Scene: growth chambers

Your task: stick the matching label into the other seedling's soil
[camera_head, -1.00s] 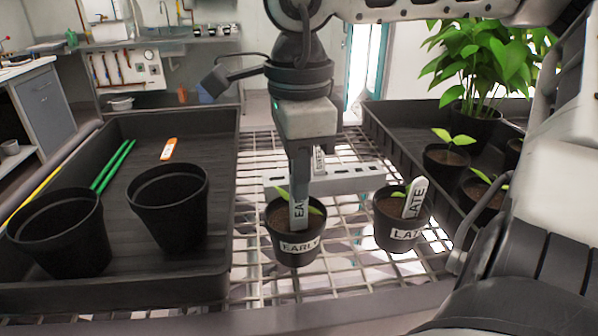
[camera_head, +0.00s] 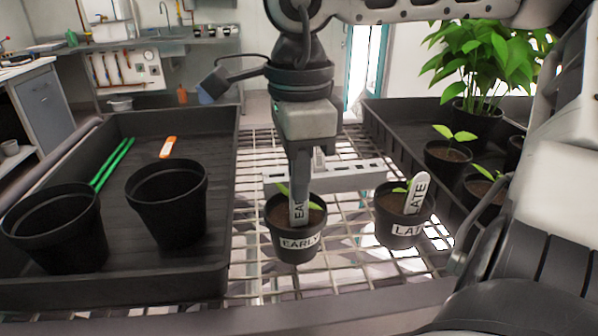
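A black pot (camera_head: 298,243) with an EARLY tag stands on the wire-mesh bench, holding a green seedling (camera_head: 314,206). My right gripper (camera_head: 300,190) points straight down over this pot. It appears shut on a white upright EARLY label (camera_head: 299,212), whose lower end meets the soil; the near finger covers its upper part. To the right, a second pot (camera_head: 400,233) with a LATE tag holds a small seedling and a white LATE label (camera_head: 417,192), which stands tilted in its soil. My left gripper is not in view.
A grey slotted holder (camera_head: 358,178) stands behind the pots. A tray (camera_head: 385,135) on the right holds seedlings and a leafy plant (camera_head: 485,60).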

